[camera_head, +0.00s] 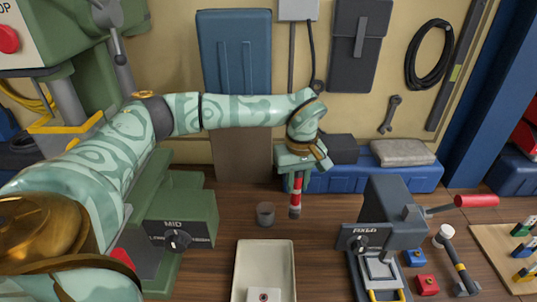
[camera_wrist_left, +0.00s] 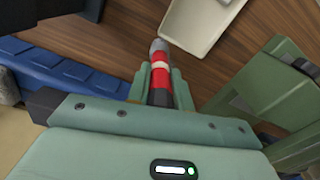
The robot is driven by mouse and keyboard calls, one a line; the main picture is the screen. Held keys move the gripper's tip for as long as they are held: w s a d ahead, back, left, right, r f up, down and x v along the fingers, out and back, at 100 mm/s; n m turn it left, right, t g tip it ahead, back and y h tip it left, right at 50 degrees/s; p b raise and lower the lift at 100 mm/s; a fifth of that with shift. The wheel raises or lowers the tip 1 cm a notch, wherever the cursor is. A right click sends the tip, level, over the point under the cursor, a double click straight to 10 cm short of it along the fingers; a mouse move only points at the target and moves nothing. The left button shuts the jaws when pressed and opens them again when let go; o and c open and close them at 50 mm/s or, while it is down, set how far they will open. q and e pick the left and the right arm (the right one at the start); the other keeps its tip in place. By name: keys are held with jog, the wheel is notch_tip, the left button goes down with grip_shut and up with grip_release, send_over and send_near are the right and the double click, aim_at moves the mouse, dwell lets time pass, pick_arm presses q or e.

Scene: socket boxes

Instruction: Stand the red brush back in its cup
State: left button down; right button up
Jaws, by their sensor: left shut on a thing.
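The red brush (camera_head: 296,187) has a white band and a grey lower end. My left gripper (camera_head: 299,170) is shut on its upper part and holds it about upright, grey end down. The wrist view shows the brush (camera_wrist_left: 160,70) between the two fingers of my left gripper (camera_wrist_left: 160,88). The small grey cup (camera_head: 265,214) stands on the wooden bench, a little left of the brush and apart from it. I cannot make out the cup in the wrist view. My right gripper is not in view.
A cream tray (camera_head: 264,250) lies in front of the cup; it also shows in the wrist view (camera_wrist_left: 196,40). A green machine (camera_head: 178,222) marked MID stands left. A grey press (camera_head: 390,215) with a red handle stands right. A blue case (camera_head: 400,180) lies behind.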

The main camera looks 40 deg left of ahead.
pick_arm(q)
jog(key=w+a+f+n+p, duration=0.1)
jog(key=w+a+f+n, duration=0.15)
jog(key=a+n, duration=0.85)
notch_tip(320, 180, down, 11)
jog(key=a+m+b, duration=0.1)
jog(key=b, duration=0.6)
jog(key=shift+w+a+m, duration=0.15)
jog(key=shift+a+m, duration=0.2)
jog(key=shift+m, duration=0.05)
jog(key=shift+f, duration=0.1)
jog(key=c, duration=1.2)
grip_release()
jog(key=shift+o, duration=0.2)
